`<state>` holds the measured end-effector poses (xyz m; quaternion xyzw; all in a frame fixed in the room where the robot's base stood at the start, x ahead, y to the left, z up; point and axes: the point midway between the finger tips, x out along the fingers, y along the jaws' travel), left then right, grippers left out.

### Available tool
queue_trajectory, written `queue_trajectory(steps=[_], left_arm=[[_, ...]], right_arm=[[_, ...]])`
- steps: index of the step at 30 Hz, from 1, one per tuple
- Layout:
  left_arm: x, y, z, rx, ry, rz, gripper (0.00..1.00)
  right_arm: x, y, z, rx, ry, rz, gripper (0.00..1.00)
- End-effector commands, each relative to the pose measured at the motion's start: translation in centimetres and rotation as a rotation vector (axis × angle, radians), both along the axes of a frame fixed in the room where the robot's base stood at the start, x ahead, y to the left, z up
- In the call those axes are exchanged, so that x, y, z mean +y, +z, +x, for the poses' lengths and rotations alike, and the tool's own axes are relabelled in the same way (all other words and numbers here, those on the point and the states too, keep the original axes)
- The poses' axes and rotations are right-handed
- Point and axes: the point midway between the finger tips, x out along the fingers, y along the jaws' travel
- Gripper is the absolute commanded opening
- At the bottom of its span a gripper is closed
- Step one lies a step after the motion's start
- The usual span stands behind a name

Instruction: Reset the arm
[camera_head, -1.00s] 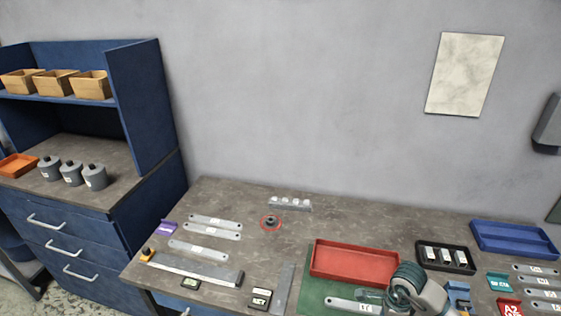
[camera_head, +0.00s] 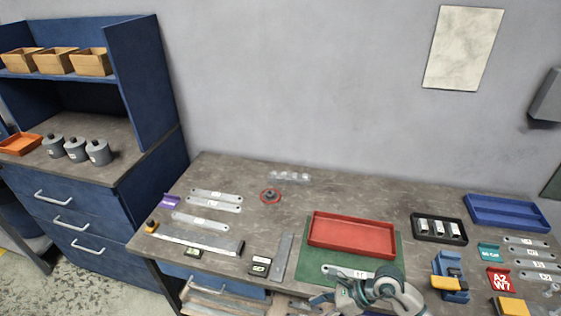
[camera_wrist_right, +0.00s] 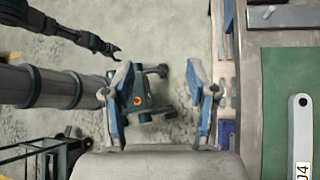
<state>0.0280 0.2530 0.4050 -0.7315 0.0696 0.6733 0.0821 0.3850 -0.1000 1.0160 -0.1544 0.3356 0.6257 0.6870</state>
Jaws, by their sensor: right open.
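My right gripper (camera_wrist_right: 163,100) is open and empty in the right wrist view, its two blue-grey fingers apart above the floor beside the bench edge. In the head view my right arm shows at the bottom, in front of the green mat (camera_head: 393,262); its fingertips are not clear there. A dark gripper, which looks like my left (camera_wrist_right: 112,50), shows small at upper left in the right wrist view; its jaws are too small to judge. A flat bracket (camera_head: 347,272) lies on the green mat below the red tray (camera_head: 352,235).
The bench (camera_head: 330,195) also carries a black tray (camera_head: 438,229), a blue tray (camera_head: 508,212), several flat brackets on both sides and a blue-and-yellow fixture (camera_head: 450,278) at right. The bench's back middle is mostly clear. A blue cabinet (camera_head: 150,95) stands at left.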

Motion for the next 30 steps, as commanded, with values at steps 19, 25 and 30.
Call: queue_trajectory(steps=[19,25,30], left_arm=[[-0.4,0.0,-0.3,0.005,-0.002,-0.005,0.62],[-0.3,0.0,-0.3,0.004,-0.001,-0.003,0.62],[-0.9,0.0,-0.3,0.003,0.001,-0.011,0.62]], right_arm=[[-10.1,2.4,6.5,1.294,-1.62,1.953,0.58],[-13.3,-9.9,-0.8,-1.35,1.903,-1.603,0.58],[-12.8,-15.3,-7.4,-1.22,1.86,-1.217,0.58]])
